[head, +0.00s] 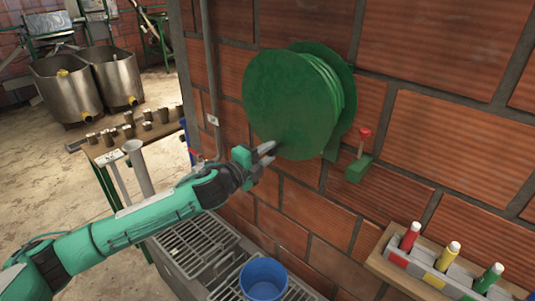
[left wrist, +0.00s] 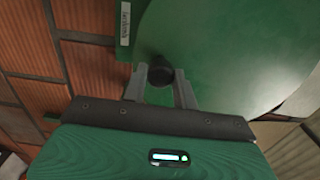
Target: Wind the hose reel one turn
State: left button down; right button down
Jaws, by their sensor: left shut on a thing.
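The green hose reel (head: 290,98) is mounted on the brick wall, with green hose (head: 335,85) wound behind its front disc. My left gripper (head: 268,152) is at the lower edge of the disc. In the left wrist view, a dark round handle knob (left wrist: 160,71) sits between the fingers of my left gripper (left wrist: 161,86), close to the green disc face (left wrist: 225,50). The gripper is shut on this knob, which the fingers hide in the head view. My right gripper is not in view.
A green block (head: 358,169) with a red-topped lever (head: 364,134) is on the wall right of the reel. A shelf (head: 385,265) with red, yellow and green bottles is lower right. A blue bucket (head: 263,281) stands on a metal grate (head: 193,245) below.

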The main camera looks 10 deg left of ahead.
pick_arm(q)
jog(key=shift+f, duration=0.1)
jog(key=c, duration=1.1)
grip_release()
jog(key=shift+a, duration=0.1)
jog(key=b+v, duration=0.5)
jog(key=v, duration=0.8)
jog(key=shift+s+a, duration=0.2)
jog(key=shift+s, duration=0.15)
jog(key=shift+w, duration=0.1)
